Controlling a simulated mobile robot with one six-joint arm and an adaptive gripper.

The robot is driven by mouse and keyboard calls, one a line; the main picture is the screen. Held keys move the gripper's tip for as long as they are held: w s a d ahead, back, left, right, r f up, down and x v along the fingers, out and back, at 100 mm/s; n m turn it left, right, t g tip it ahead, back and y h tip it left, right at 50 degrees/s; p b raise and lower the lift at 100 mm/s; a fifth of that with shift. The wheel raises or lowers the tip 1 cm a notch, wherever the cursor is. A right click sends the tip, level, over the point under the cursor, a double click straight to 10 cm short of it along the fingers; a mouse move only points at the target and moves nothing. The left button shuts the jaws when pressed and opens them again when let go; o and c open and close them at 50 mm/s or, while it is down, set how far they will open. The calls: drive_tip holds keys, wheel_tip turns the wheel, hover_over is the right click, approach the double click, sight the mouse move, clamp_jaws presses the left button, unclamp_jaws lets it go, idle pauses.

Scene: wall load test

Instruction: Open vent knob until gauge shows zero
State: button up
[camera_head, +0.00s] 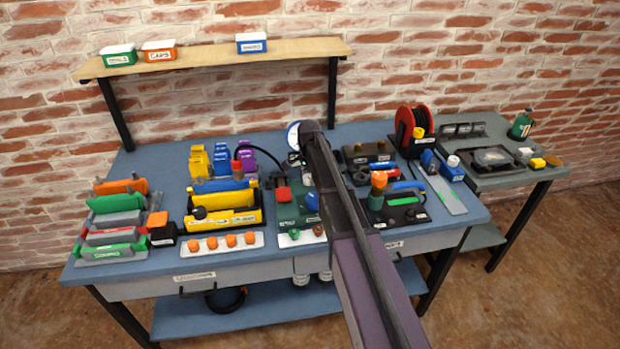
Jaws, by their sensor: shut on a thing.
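The gauge (293,135) is a round white dial with a blue rim at the back middle of the blue bench. My arm covers its right part, and its needle and reading are too small to tell. A dark green unit (289,212) stands below it in the picture, partly behind my arm. I cannot tell which part is the vent knob. My arm reaches over the middle of the bench, and my gripper is hidden behind it.
Left on the blue bench (165,165) are a yellow tray (223,219), orange knobs on a white strip (213,243) and coloured holders. Right are a red hose reel (405,125) and a black tool tray (398,212). A wooden shelf (200,60) overhangs the back.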

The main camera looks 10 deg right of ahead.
drive_tip(key=shift+s+a+n, duration=0.1)
drive_tip(key=shift+s+n, duration=0.05)
drive_tip(key=shift+n, duration=1.55)
drive_tip(key=n, duration=1)
drive_tip(key=shift+n, duration=2)
drive_tip(key=o, duration=1.2)
drive_tip(key=shift+c, duration=0.2)
